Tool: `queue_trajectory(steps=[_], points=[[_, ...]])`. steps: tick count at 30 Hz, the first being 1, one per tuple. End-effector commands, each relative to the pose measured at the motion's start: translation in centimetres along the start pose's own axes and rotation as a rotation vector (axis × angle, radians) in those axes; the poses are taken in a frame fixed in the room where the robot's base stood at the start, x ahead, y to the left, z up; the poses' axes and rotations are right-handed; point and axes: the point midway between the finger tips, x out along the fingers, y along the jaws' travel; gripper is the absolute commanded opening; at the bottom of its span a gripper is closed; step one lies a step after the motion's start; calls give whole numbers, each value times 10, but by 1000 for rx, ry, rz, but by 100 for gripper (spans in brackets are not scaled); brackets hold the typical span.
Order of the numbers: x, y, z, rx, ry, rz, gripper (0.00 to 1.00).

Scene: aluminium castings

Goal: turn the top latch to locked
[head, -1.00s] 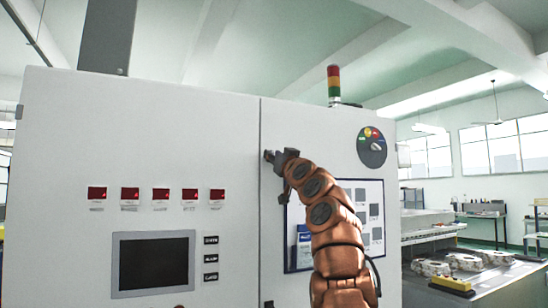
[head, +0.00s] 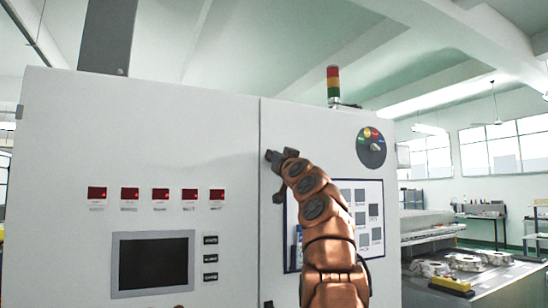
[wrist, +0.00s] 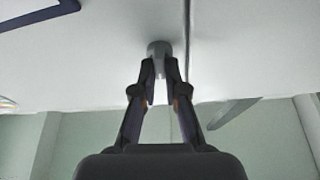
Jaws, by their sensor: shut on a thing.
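The top latch (wrist: 159,47) shows in the wrist view as a grey round knob on the white cabinet door, close to the door seam. My gripper (wrist: 162,78) is shut on it, with a fingertip on each side. In the head view my gripper (head: 273,157) is at the upper part of the door, just right of the seam. There it hides most of the latch, so I cannot tell how far the latch is turned.
The white cabinet (head: 80,130) fills the left and middle. A lower dark latch (head: 268,304) is at the bottom of the seam. A bench with castings (head: 480,257) stands at right.

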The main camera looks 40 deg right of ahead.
Motion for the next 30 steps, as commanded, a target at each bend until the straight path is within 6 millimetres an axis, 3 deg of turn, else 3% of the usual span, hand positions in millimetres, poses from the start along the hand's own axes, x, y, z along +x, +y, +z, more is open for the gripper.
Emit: queue_trajectory(steps=[30], points=[[3, -4, 0, 270, -8, 107, 0]])
